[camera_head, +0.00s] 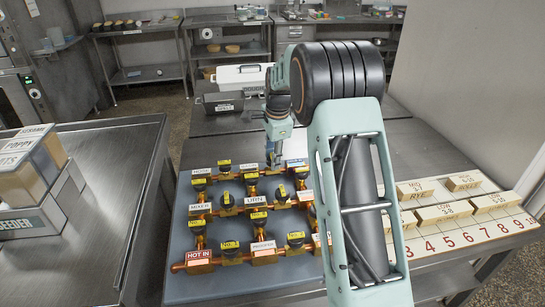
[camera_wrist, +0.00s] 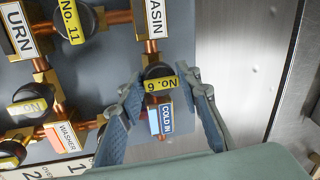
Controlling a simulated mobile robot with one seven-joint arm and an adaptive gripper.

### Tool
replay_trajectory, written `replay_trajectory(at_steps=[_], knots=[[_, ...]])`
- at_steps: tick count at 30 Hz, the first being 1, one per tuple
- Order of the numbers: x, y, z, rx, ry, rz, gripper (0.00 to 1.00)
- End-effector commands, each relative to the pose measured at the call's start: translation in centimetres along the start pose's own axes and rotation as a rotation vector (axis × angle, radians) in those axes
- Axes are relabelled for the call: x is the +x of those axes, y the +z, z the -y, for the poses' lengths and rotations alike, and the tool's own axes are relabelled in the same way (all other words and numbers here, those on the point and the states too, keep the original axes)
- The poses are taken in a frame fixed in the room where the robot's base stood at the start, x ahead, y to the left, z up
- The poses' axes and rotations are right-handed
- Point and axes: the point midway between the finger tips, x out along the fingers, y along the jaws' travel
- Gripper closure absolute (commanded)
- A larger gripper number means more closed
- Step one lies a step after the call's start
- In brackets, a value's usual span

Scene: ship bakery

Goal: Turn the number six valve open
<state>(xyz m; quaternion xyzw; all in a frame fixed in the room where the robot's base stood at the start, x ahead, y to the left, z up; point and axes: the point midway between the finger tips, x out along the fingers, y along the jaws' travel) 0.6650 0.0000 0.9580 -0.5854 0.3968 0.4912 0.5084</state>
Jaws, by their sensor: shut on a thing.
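The number six valve (camera_wrist: 160,84) is a dark round knob with a yellow "No. 6" label, which reads upside down and slightly tilted in the wrist view. It sits on a copper pipe between the "BASIN" sign (camera_wrist: 155,18) and the "COLD IN" sign (camera_wrist: 166,119). My gripper (camera_wrist: 161,74) is shut on this knob, one blue-grey finger on each side. In the head view my gripper (camera_head: 274,158) reaches down at the back of the valve board (camera_head: 183,225), and the number six valve is hidden there.
Number eleven valve (camera_wrist: 75,20) and other labelled knobs stand close by on the same pipework. A numbered wooden board (camera_head: 470,238) with labelled blocks lies right of the valve board. A grey case (camera_head: 222,103) stands behind. A steel table (camera_head: 90,210) is at left.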

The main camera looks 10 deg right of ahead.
Motion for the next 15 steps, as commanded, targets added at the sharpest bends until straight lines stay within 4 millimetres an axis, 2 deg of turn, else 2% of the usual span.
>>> replay_trajectory(at_steps=[8, 15], knots=[[0.06, -0.09, -0.32, -0.120, 0.010, 0.027, 0.93], [0.08, -0.23, -0.40, -0.319, 0.012, 0.072, 0.93]])
